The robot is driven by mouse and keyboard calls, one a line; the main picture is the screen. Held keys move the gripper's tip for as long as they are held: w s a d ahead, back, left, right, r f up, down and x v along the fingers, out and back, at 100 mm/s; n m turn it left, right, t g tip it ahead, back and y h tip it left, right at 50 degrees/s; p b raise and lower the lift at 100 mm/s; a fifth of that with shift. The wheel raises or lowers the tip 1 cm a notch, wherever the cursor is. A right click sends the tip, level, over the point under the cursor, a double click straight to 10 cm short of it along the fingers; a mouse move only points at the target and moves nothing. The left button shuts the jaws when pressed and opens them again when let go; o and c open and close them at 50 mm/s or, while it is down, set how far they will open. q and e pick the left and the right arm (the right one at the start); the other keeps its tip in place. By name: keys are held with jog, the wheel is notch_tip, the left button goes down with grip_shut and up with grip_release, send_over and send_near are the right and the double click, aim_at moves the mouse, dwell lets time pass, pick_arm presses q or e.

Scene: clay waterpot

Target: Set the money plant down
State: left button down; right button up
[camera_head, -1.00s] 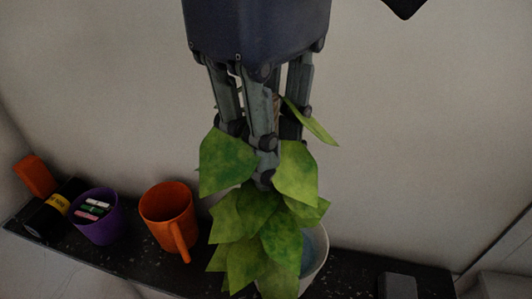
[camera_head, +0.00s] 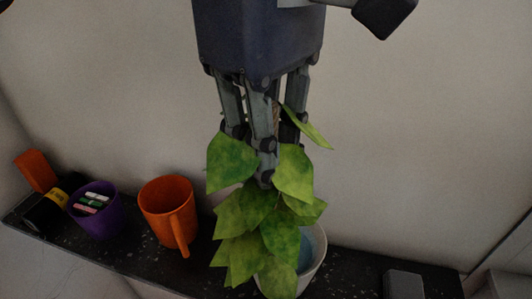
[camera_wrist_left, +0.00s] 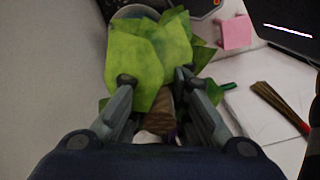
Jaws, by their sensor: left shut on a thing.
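The money plant (camera_head: 240,220) is a bunch of broad green leaves on a brown stem. My left gripper (camera_head: 264,160) points down among its upper leaves and is shut on the plant. In the left wrist view, the brown stem (camera_wrist_left: 163,103) shows between the fingers of the left gripper (camera_wrist_left: 155,78), with leaves (camera_wrist_left: 135,58) around the tips. A whitish pot (camera_head: 317,262) with a bluish inside stands behind and right of the lower leaves. The leaves hide part of its opening, so I cannot tell whether the plant's lower end is inside. My right gripper is not in view.
A dark speckled shelf (camera_head: 130,254) runs along the pale wall. An orange mug (camera_head: 170,208), a purple cup (camera_head: 97,212) holding small coloured items and a black-and-yellow object (camera_head: 45,208) stand left of the plant. A dark grey block (camera_head: 403,284) lies at right.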

pick_arm(q)
jog(key=c, duration=1.8)
grip_release()
jog(key=shift+w+f, duration=0.1)
jog(key=shift+c, duration=0.2)
jog(key=o, duration=0.3)
jog(key=shift+s, duration=0.25)
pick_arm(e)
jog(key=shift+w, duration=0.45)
pick_arm(q)
jog(key=shift+w, duration=0.1)
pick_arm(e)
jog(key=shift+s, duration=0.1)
